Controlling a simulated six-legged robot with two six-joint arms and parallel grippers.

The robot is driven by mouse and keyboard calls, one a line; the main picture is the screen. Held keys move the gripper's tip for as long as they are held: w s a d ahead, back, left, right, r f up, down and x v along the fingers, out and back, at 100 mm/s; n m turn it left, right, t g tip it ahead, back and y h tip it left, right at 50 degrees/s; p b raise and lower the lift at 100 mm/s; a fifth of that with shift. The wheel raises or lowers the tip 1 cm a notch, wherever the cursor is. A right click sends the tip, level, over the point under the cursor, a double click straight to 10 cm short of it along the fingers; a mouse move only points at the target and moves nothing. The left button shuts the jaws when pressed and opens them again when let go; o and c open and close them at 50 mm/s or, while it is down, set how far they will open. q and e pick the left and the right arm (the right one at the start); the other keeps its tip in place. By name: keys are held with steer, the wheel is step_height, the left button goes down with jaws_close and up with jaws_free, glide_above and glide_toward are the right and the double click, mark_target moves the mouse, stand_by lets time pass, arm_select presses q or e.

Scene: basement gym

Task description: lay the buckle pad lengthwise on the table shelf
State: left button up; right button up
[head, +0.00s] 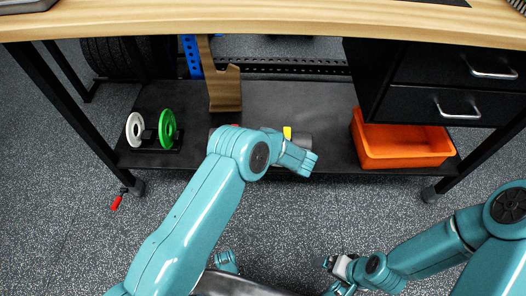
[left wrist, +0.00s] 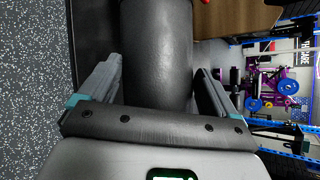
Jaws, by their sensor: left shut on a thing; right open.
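The buckle pad (head: 304,140) is a dark, rounded roll with a yellow patch, over the low black table shelf (head: 325,105). My left forearm hides most of its middle in the head view. In the left wrist view, the pad (left wrist: 158,40) is a black cylinder running between the two fingers of my left gripper (left wrist: 157,72), which is shut on it. The pad looks lengthwise along the shelf; whether it rests fully on it, I cannot tell. My right gripper (head: 338,272) is open and empty, low in front of the shelf.
An orange bin (head: 405,160) stands at the shelf's right under black drawers (head: 455,105). A wooden piece (head: 225,92) stands behind the pad. A rack with white and green plates (head: 167,128) is at the left. The wooden tabletop (head: 270,18) overhangs the shelf.

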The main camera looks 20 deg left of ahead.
arm_select(q)
step_height(320, 180, down, 3)
steer(key=shift+f+b, duration=0.2)
steer(key=shift+b, duration=0.3)
steer(key=shift+f, duration=0.25)
steer(key=shift+c, duration=0.5)
steer(key=shift+r, duration=0.1)
